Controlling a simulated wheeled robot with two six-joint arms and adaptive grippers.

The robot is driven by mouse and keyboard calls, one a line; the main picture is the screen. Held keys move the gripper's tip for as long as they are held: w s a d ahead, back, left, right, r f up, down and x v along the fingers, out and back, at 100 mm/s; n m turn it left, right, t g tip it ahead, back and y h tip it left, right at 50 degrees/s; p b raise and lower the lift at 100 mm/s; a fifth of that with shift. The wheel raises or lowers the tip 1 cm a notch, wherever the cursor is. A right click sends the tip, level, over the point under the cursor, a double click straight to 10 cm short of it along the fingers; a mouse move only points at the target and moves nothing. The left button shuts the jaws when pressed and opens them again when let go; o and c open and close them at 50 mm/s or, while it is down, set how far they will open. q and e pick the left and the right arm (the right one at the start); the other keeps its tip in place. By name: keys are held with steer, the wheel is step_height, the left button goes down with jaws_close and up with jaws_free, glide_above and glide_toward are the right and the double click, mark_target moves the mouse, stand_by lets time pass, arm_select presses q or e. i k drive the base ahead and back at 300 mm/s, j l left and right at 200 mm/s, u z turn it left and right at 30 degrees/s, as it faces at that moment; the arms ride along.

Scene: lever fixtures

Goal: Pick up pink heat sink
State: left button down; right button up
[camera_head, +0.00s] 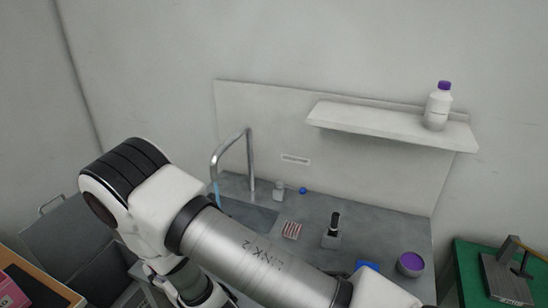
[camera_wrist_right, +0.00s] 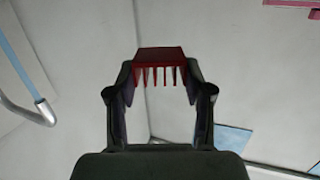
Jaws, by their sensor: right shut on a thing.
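The heat sink (camera_wrist_right: 159,67) shows in the right wrist view as a dark red, finned block. My right gripper (camera_wrist_right: 159,76) is shut on it, with one finger on each side and the fins between them. The fins point back toward the gripper's palm. In the head view a large arm of mine crosses the lower middle, and I cannot make out the gripped heat sink there. My left gripper is not seen in either view.
The grey counter (camera_head: 375,222) holds a striped red-and-white item (camera_head: 292,230), a dark upright device (camera_head: 333,231) and a purple bowl (camera_head: 411,264). A tap (camera_head: 249,160) stands at the sink. A wall shelf (camera_head: 370,120) bears a purple-capped bottle (camera_head: 438,107). A green table (camera_head: 468,265) is at right.

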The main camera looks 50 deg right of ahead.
mark_target(288, 231)
steer(key=z, duration=0.5)
steer(key=j+z, duration=0.1)
steer(key=z, duration=0.9)
steer(key=k+z, duration=0.1)
steer(key=z, duration=0.35)
